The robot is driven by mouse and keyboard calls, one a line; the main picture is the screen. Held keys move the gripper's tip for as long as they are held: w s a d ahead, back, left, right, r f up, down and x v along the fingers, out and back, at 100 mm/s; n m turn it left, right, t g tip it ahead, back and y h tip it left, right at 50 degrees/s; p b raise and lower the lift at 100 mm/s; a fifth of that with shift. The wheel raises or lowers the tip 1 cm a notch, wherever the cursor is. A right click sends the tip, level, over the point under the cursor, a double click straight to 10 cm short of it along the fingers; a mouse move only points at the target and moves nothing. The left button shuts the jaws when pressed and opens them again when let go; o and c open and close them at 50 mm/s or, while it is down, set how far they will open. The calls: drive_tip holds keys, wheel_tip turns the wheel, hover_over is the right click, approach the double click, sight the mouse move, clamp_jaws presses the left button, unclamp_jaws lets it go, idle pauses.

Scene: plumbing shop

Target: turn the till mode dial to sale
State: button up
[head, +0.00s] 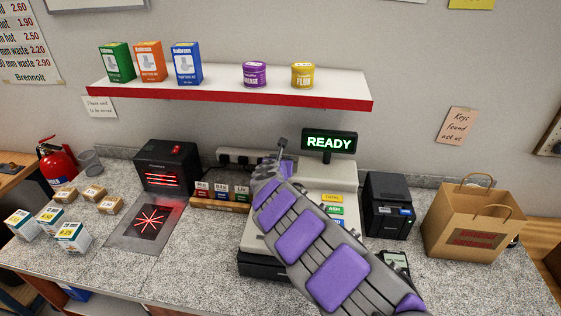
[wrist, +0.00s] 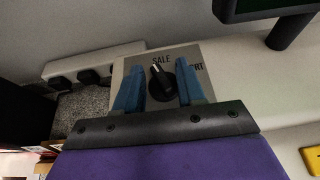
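The till mode dial (wrist: 161,83) is a black knob with a white pointer line, on a pale plate in the wrist view. Its pointer aims up and slightly left, near the printed word SALE (wrist: 161,60). Another label, partly hidden and ending in RT, is to its right. My gripper (wrist: 162,85) has one blue finger on each side of the knob, very close to it. I cannot tell whether they touch it. In the head view my purple and grey arm covers much of the till (head: 330,178), and the dial is hidden.
The till display (head: 330,143) reads READY. A red-edged shelf (head: 230,98) with boxes and tins is above. A black printer (head: 387,206) and paper bag (head: 470,220) stand right.

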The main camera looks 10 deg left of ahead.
drive_tip(key=shift+s+r, duration=0.15)
drive_tip(key=shift+s, duration=0.05)
drive_tip(key=shift+s+r, duration=0.35)
drive_tip(key=shift+s, duration=0.25)
drive_tip(key=d+v, duration=0.1)
drive_tip(key=v, duration=1.4)
drive_tip(key=shift+s+a, duration=0.45)
drive_tip(key=shift+a, duration=0.05)
